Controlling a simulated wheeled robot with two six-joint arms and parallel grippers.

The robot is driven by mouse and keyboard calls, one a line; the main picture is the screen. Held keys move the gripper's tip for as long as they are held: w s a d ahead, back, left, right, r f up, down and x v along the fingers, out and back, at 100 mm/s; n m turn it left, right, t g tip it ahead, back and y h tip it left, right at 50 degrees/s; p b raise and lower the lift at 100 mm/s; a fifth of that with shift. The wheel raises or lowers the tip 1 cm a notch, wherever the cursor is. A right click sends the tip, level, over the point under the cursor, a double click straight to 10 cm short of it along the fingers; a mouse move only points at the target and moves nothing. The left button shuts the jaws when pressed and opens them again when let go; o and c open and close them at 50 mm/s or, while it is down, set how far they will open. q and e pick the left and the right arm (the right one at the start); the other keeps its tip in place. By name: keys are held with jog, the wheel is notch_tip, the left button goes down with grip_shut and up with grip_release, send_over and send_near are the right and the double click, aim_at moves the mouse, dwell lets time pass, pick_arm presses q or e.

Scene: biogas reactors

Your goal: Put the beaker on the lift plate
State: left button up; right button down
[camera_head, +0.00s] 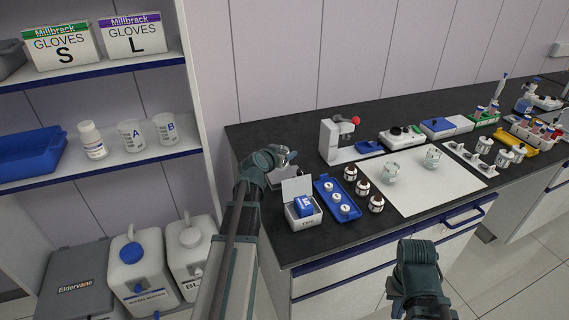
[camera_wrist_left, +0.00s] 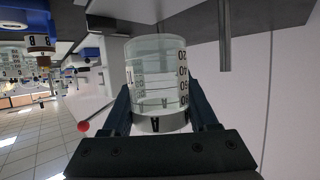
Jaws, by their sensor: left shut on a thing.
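A clear beaker (camera_wrist_left: 157,80) with dark graduation marks and a letter A fills the middle of the left wrist view. My left gripper (camera_wrist_left: 160,112) is shut on it, one finger on each side. In the head view my left gripper (camera_head: 280,156) is over the left end of the dark bench, mostly hiding the beaker. A white stand with a red knob (camera_head: 328,140) is just right of it, with a low blue-topped plate (camera_head: 368,147) at its foot. I cannot tell which surface is the lift plate. My right arm is at the lower right, its jaws unclear.
An open white box with a blue pack (camera_head: 303,207) and a blue tray of white-capped vials (camera_head: 326,187) stand near the gripper.

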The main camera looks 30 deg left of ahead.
pick_arm(q)
notch_tip(320, 180, down, 3)
jog(key=shift+f+b, duration=0.1)
jog(key=shift+b, duration=1.1)
jog(key=o, duration=1.4)
jog(key=shift+r, duration=0.2)
jog(key=p+v, duration=0.5)
jog(key=v, duration=0.7)
jog(key=shift+a, duration=0.1)
